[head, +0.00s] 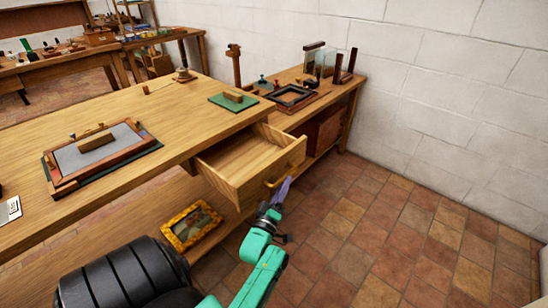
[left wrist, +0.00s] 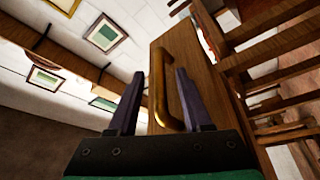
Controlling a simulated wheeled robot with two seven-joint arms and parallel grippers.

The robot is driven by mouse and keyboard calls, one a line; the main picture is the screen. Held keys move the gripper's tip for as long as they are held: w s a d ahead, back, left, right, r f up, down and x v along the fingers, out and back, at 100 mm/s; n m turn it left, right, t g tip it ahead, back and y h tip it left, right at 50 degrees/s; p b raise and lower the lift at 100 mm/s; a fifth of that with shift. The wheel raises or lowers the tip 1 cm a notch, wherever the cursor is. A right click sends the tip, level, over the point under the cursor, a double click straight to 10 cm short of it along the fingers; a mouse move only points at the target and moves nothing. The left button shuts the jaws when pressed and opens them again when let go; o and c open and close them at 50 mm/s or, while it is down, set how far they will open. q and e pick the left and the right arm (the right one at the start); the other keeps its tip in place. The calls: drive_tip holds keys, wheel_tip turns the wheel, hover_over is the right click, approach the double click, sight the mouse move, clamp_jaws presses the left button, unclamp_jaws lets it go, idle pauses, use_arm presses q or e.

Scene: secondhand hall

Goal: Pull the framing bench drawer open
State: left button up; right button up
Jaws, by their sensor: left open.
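The wooden framing bench (head: 130,115) has one drawer (head: 235,165), which stands well out from under the bench top and looks empty inside. A brass handle (head: 270,183) is on the drawer's front; in the left wrist view the handle (left wrist: 158,75) stands between my fingers. My left gripper (head: 283,187) is open at the handle, one finger on each side, with no clear sign of contact. In the left wrist view its two dark fingers (left wrist: 159,88) are spread apart. My right gripper is in neither view.
A frame on a green mat (head: 65,190) and a small wooden block on a green mat (head: 218,104) lie on the bench top. A gold-framed picture (head: 175,238) is on the lower shelf. The tiled floor (head: 400,225) to the right is clear up to the white wall (head: 430,100).

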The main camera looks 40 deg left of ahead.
use_arm(q)
drive_tip(key=p+v, duration=0.2)
drive_tip(key=v, duration=0.8)
drive_tip(key=shift+d, duration=0.1)
